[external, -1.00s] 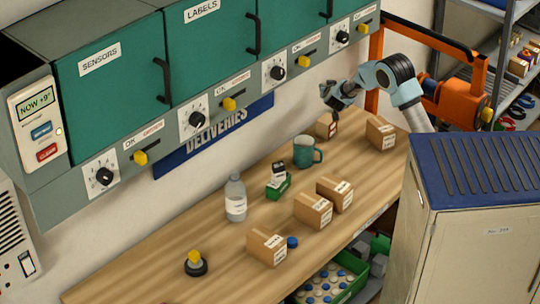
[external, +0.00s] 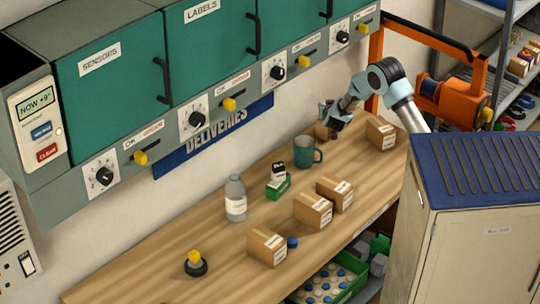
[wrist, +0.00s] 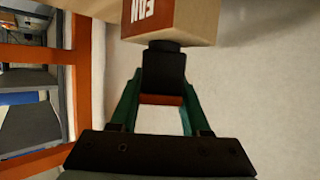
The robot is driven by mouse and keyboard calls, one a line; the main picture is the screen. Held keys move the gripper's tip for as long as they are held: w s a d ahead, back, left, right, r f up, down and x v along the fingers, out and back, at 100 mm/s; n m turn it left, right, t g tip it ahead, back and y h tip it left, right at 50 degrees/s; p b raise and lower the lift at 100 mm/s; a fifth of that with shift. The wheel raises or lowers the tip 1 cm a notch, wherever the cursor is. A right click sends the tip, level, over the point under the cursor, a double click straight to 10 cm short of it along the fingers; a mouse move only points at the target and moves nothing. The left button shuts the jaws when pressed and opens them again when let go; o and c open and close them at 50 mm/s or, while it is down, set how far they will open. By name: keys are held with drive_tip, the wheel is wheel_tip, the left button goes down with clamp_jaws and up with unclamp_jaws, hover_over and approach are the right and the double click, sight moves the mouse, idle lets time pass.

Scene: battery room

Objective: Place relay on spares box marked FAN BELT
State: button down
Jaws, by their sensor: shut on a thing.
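My gripper (wrist: 162,82) has its green fingers closed on a dark, blocky relay (wrist: 163,64) in the wrist view. The relay's far end meets or overlaps the edge of a cardboard box with a red label reading FAN (wrist: 190,22). I cannot tell whether they touch. The rest of that label is cut off by the frame. In the external view my gripper (external: 328,116) is low at the back of the bench. It partly hides a brown box (external: 321,131) there, whose label cannot be read. The relay is not clear in that view.
A teal mug (external: 304,152) stands just left of my gripper, and another box (external: 380,133) stands to its right. Further boxes (external: 313,210), a bottle (external: 236,198) and a green tray (external: 279,188) stand nearer. The bench's left end is mostly clear.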

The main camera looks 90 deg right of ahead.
drive_tip(key=shift+c, duration=1.9)
unclamp_jaws()
drive_tip(key=shift+r, duration=0.15)
drive_tip(key=b+v, duration=0.2)
drive_tip(key=v, duration=1)
